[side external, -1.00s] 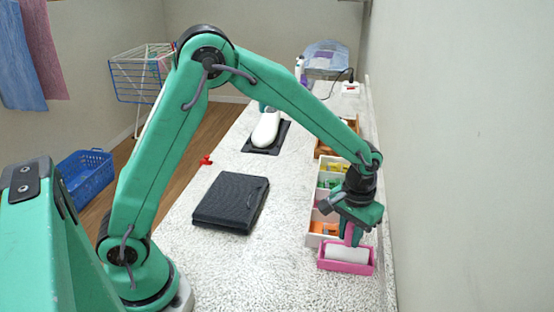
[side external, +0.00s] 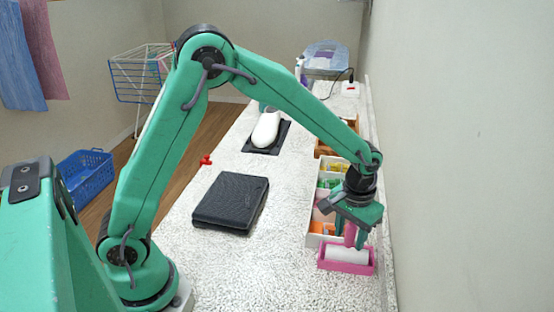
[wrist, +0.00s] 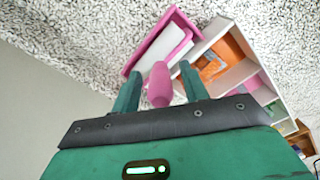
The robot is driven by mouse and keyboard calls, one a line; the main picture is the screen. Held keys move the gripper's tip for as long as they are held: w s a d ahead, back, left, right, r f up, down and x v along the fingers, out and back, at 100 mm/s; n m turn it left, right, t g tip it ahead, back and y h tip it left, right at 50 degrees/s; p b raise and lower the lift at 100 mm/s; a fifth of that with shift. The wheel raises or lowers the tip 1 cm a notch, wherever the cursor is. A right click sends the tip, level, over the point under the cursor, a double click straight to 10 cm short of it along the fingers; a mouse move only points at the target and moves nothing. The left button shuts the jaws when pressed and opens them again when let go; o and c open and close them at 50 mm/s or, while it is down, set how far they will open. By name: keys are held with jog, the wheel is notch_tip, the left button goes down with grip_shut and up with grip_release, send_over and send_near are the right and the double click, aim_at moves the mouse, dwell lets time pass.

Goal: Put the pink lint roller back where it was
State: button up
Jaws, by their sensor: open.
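The pink lint roller has a white roll (side external: 346,255) and a pink handle (wrist: 159,86). The roll lies in a small pink tray (side external: 346,268) on the right side of the white speckled counter, and the handle sticks up from it. The tray also shows in the wrist view (wrist: 131,63). My gripper (side external: 356,243) points down over the tray. In the wrist view my gripper (wrist: 157,80) is open, with one finger on each side of the handle and a gap visible at both sides.
A white compartment box (wrist: 262,70) with orange, green and yellow items stands right behind the tray. A dark folded item (side external: 231,201) lies mid-counter, and an iron (side external: 266,130) on a dark pad stands farther back. A wall (side external: 450,160) rises close on the right. The front counter is clear.

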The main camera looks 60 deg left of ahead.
notch_tip(320, 180, up, 12)
jog(key=shift+f, duration=0.2)
jog(key=shift+r, duration=0.2)
jog(key=shift+a, duration=0.1)
dwell(0.6)
jog(key=shift+s+a+r, duration=0.15)
jog(key=shift+s+r, duration=0.05)
jog(key=shift+r, duration=0.05)
jog(key=s+a+r+m+t, duration=0.1)
jog(key=s+a+r+t, duration=0.1)
jog(key=s+a, duration=0.4)
jog(key=s+a+r+t, duration=0.3)
jog(key=s+a, duration=0.3)
jog(key=s, duration=0.8)
jog(key=shift+a+m+t, duration=0.15)
jog(key=shift+m+t, duration=0.15)
jog(key=shift+m, duration=0.1)
jog(key=shift+s, duration=0.1)
